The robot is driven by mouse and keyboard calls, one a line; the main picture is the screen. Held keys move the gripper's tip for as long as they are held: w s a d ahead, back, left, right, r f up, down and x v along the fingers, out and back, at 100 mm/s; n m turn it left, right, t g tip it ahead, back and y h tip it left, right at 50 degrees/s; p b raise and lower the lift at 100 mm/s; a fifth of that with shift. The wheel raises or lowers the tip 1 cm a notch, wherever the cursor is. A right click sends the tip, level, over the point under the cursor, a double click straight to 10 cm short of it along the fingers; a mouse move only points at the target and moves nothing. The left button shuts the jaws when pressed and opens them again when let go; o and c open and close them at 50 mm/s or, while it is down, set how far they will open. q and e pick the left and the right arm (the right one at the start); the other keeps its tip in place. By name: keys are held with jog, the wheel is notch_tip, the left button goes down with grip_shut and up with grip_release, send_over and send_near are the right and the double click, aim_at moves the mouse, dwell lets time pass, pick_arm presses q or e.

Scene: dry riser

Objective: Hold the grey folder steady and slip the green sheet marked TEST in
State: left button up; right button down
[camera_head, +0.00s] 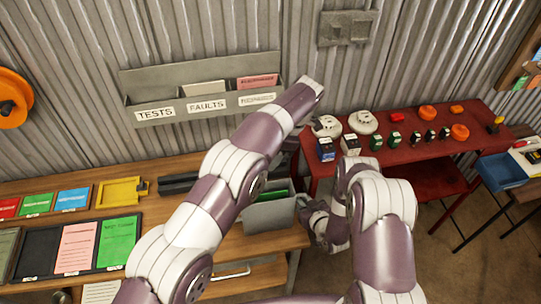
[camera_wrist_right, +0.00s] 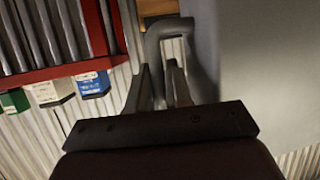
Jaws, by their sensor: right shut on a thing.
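The grey folder (camera_head: 268,217) stands on the wooden bench's right end, its front panel towards me. Green (camera_head: 270,194) shows in its open top; I cannot read any marking there. A green sheet (camera_head: 118,239) lies in the dark tray on the left, its print too small to read. My right gripper (camera_head: 306,207) is at the folder's right side. In the right wrist view its fingers (camera_wrist_right: 160,88) are shut on a grey curved handle (camera_wrist_right: 170,28) beside a large grey panel. My left arm reaches up across the middle; its end (camera_head: 312,86) shows no clear fingers.
A wall pocket rack (camera_head: 203,101) labelled TESTS and FAULTS hangs behind the bench. The dark tray (camera_head: 40,244) also holds a pink sheet (camera_head: 77,249). A yellow tray (camera_head: 118,191) lies behind.

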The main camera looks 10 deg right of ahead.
jog(key=c, duration=1)
grip_release()
jog(key=shift+o, duration=0.2)
jog(key=v, duration=1.1)
jog(key=s+d+f+m+g+h, duration=0.1)
jog(key=s+f+m+g, duration=0.1)
jog(key=s+f+g, duration=0.55)
jog(key=s+a+r+m+g, duration=0.1)
jog(key=s+r+g, duration=0.2)
jog(key=r, duration=1)
jog(key=s+a+r+g+h, duration=0.1)
jog(key=s+r+g, duration=0.2)
jog(key=r, duration=1)
jog(key=shift+a+m+g, duration=0.4)
jog(key=shift+g, duration=0.35)
